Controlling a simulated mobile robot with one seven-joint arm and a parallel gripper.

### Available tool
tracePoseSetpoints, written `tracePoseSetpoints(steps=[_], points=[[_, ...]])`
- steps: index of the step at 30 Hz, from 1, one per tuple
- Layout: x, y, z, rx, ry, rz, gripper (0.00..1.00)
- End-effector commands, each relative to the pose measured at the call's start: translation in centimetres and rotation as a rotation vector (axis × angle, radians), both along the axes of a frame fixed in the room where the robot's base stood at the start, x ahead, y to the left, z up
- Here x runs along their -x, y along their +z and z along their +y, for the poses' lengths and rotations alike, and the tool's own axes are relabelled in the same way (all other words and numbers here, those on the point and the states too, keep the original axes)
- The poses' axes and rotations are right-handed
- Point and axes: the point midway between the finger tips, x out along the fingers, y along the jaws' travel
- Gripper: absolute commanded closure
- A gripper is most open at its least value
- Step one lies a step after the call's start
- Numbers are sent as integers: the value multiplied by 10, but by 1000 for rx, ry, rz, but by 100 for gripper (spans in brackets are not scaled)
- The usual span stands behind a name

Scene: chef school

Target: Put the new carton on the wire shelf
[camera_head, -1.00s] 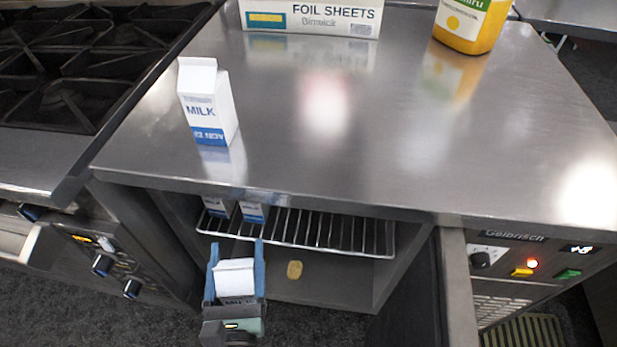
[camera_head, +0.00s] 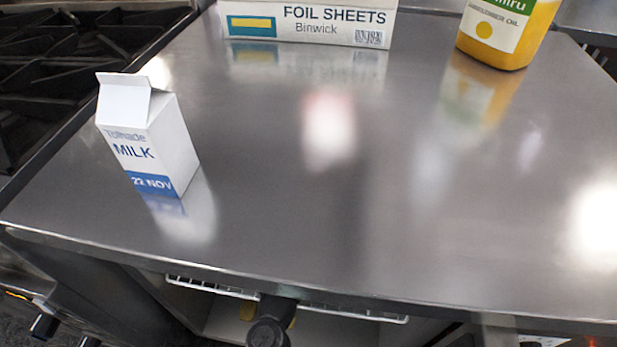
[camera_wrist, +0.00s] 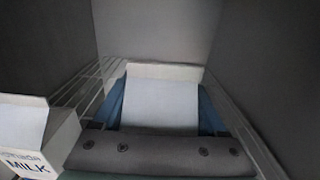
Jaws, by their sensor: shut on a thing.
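In the wrist view, my gripper (camera_wrist: 161,103) is shut on a white carton (camera_wrist: 160,98), a blue finger at each side. Its printed face is hidden. It is inside the cabinet, over or on the wire shelf (camera_wrist: 234,118); I cannot tell if it touches. A milk carton (camera_wrist: 22,140) stands to the left, cut off by the picture edge. In the head view, the wire shelf's front edge (camera_head: 215,287) shows below the counter top, which hides my gripper. Another milk carton (camera_head: 150,140), marked "22 NOV", stands upright on the counter.
The steel counter top (camera_head: 330,220) overhangs the cabinet opening. The cabinet walls (camera_wrist: 265,70) close in on both sides. A foil sheets box (camera_head: 310,25) and a yellow oil bottle (camera_head: 505,35) stand at the counter's back. A stove (camera_head: 70,60) is at left.

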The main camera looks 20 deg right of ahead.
Motion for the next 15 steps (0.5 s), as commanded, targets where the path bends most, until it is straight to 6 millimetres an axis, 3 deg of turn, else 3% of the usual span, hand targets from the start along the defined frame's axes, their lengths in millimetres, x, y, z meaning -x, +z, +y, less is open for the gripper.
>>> tracePoseSetpoints(steps=[8, 15], points=[[2, 1, -5, 2, -1, -3, 100], [31, 0, -50, 2, -7, -2, 100]])
